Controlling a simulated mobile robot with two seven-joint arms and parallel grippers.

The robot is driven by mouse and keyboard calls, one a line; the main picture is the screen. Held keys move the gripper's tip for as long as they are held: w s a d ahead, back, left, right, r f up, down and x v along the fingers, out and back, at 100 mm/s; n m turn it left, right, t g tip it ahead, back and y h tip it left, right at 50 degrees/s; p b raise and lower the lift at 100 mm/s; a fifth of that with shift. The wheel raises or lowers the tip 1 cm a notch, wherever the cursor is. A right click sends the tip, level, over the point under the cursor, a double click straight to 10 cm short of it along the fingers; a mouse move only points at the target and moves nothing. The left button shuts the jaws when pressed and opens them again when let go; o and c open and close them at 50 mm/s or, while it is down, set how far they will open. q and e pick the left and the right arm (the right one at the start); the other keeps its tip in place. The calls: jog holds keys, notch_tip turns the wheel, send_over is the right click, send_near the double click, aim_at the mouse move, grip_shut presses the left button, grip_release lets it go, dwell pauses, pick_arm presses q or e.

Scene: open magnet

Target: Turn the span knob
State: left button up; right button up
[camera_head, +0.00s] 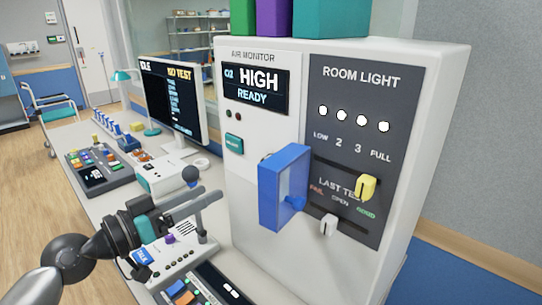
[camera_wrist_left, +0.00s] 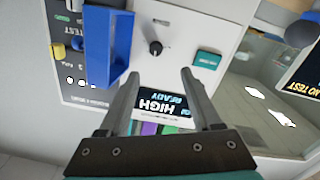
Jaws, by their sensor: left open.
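The air monitor (camera_head: 258,60) is a white cabinet with a display reading HIGH and READY. In the left wrist view a small black knob (camera_wrist_left: 155,47) with a pointer sits on its white face, between a blue box-shaped part and a teal button. I cannot read a label on the knob. In the head view the blue part appears to hide it. My left gripper (camera_head: 207,194) is in front of the cabinet, left of the blue part. In the left wrist view its two fingers (camera_wrist_left: 160,74) are apart and empty, pointing toward the panel, with the knob beyond their tips. My right gripper is not in view.
The blue part (camera_head: 284,187) juts out from the panel beside the knob. A teal button (camera_head: 234,143) is on its other side. A yellow slider (camera_head: 366,187) and a white slider (camera_head: 328,225) stick out at right. Control boxes, including a grey console (camera_head: 92,170), line the bench.

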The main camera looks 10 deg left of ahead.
pick_arm(q)
jog(key=p+x, duration=0.4)
jog(key=x, duration=1.1)
jog(key=shift+d+r, duration=0.35)
jog(key=shift+r, duration=0.1)
jog(key=shift+s, duration=0.15)
jog(key=shift+c, duration=0.3)
grip_shut()
